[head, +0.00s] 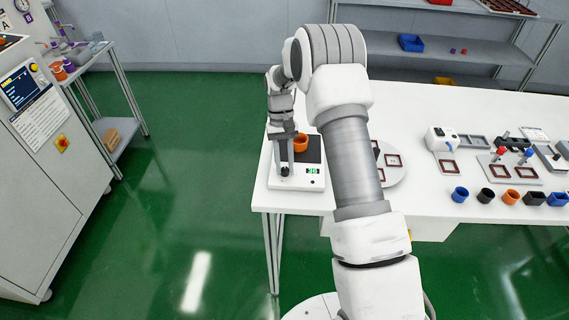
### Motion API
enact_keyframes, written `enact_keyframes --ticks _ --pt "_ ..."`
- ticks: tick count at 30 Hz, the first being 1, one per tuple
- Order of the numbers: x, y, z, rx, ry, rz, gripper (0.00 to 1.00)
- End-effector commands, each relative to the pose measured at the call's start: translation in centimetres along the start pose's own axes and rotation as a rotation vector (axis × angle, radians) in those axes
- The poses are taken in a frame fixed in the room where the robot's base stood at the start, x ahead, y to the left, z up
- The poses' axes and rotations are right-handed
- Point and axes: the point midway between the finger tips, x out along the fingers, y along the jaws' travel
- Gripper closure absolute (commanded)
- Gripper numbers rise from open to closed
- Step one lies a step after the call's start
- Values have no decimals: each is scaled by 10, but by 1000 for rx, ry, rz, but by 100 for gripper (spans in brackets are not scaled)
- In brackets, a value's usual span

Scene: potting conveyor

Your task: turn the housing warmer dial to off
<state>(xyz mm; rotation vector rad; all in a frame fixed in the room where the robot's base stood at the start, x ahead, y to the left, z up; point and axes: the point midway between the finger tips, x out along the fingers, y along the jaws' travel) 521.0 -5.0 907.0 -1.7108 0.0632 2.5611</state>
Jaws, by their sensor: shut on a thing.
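The housing warmer (312,184) is a white box with a black top plate and a green lit display (313,171), at the left end of the white table. Its dark dial (285,171) is on the front face, left of the display. An orange housing (301,143) sits on the black plate. My gripper (284,164) reaches down over the warmer's left side, its fingers shut on the dial. The fingers partly hide the dial, and I cannot tell which way it points. The display digits are too small to read surely.
A round plate (396,172) with brown frames is right of the warmer, partly behind my arm. Blue, black and orange cups (511,198) line the table's front edge. A grey cabinet (40,170) and a cart (112,130) stand at left. The green floor between is clear.

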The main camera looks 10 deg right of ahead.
Motion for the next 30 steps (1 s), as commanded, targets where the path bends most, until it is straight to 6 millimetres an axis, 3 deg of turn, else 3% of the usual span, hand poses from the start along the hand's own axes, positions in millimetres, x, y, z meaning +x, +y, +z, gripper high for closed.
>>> enact_keyframes --ticks 1,2,6,15,19,23,30 --pt "-2 0 -1 0 4 1 100" --pt "-2 0 -1 0 4 1 67" --pt "-1 0 0 0 3 0 42" --pt "-1 0 0 1 1 0 41" --pt "-10 0 0 1 2 0 41" --pt "-32 0 -1 1 5 0 41" --pt "-92 0 -1 1 7 -1 41"
